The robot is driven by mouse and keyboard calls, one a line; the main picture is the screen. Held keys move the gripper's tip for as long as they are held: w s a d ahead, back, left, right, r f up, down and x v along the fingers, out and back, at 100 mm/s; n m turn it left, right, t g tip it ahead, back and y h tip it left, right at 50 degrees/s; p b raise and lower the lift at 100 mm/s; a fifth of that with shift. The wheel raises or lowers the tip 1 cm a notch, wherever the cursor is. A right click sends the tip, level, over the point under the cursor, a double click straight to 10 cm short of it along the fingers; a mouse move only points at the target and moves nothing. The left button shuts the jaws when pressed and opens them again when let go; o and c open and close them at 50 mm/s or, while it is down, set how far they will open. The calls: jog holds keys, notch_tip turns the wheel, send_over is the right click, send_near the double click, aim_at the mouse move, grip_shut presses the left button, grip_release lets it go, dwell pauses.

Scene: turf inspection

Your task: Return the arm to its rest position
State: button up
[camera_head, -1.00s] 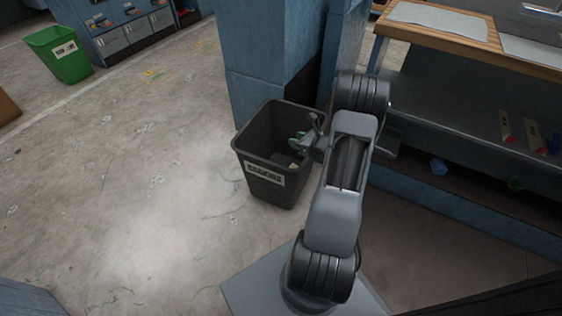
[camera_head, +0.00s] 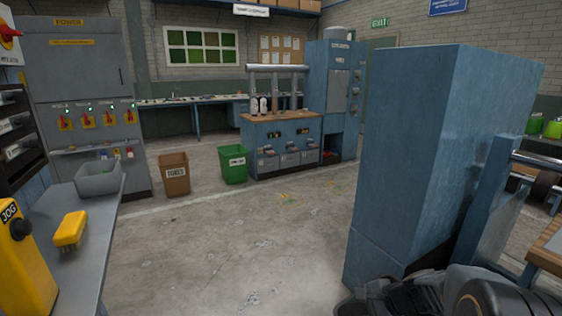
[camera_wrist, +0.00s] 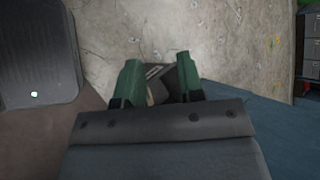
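My arm shows only in part, as dark rounded links, at the bottom right of the head view. My gripper (camera_wrist: 157,78) is out of the head view. In the wrist view its two green fingers stand apart, with no object clearly held between them. Behind the gap is a dark shape (camera_wrist: 170,78) with pale bits, possibly the black bin; the fingers partly hide it. The concrete floor lies beyond.
A tall blue cabinet (camera_head: 410,160) stands close on the right, just behind my arm. A grey bench (camera_head: 75,240) with a yellow brush (camera_head: 70,229) and grey tub (camera_head: 98,180) is at left. Brown (camera_head: 174,175) and green (camera_head: 233,165) bins stand farther back. The middle floor is clear.

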jog(key=s+a+r+n+h+p, duration=0.1)
jog(key=s+r+n+h+p, duration=0.1)
jog(key=s+r+n+p, duration=0.2)
jog(key=s+a+r+n+h+p, duration=0.1)
jog(key=s+r+n+p, duration=0.3)
jog(key=r, duration=0.7)
jog(key=s+a+r+n+h+p, duration=0.1)
jog(key=s+r+n+h+p, duration=0.3)
jog(key=r+n, duration=0.2)
jog(key=shift+a+r+n+p, duration=0.15)
jog(key=shift+r+n+p, duration=0.15)
jog(key=shift+r, duration=0.5)
jog(key=shift+w+a+r, duration=0.2)
jog(key=shift+w, duration=0.05)
jog(key=shift+w+a, duration=0.1)
